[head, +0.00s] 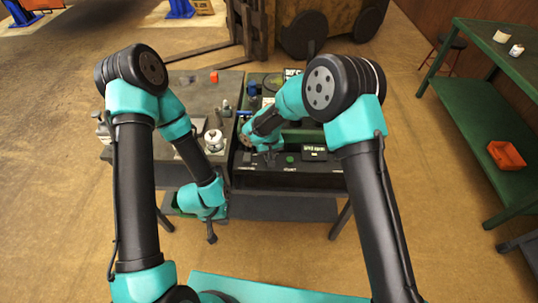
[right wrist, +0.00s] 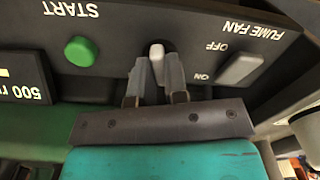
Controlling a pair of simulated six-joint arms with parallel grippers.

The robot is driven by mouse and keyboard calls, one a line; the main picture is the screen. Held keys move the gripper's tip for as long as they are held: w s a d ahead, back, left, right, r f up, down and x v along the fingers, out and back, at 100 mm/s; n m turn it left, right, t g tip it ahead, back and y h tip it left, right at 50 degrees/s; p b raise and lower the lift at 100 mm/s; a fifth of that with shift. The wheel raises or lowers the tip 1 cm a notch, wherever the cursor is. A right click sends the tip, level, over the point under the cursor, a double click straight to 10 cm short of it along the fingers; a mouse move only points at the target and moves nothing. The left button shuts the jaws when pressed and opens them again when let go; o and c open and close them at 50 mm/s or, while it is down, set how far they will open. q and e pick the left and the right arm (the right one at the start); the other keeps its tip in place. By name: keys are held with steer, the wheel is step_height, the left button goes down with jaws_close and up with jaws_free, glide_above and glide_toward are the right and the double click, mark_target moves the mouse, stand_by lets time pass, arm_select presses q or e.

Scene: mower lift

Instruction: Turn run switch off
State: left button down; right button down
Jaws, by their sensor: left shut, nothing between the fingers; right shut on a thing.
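In the right wrist view, a small pale switch lever (right wrist: 157,50) sticks out of a dark panel (right wrist: 120,52), between the green START button (right wrist: 81,51) and the grey FUME FAN rocker (right wrist: 240,68). No run label is readable on it; my gripper hides part of its surroundings. My right gripper (right wrist: 160,72) is shut on this lever, with the fingertips close to the panel. In the head view my right gripper (head: 268,156) is over the panel's left part, and the lever is too small to see. My left gripper (head: 211,236) is shut and empty, pointing down in front of the bench.
The grey bench top (head: 222,90) holds several small items, including a white round one (head: 213,139). A green shelf (head: 480,130) with an orange bin (head: 507,155) stands at the right. The floor in front is clear.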

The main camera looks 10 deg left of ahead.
steer(key=shift+n, duration=1.2)
steer(key=c, duration=1.1)
jaws_free()
steer(key=shift+c, duration=0.2)
step_height(320, 180, up, 18)
steer(key=shift+f, duration=0.25)
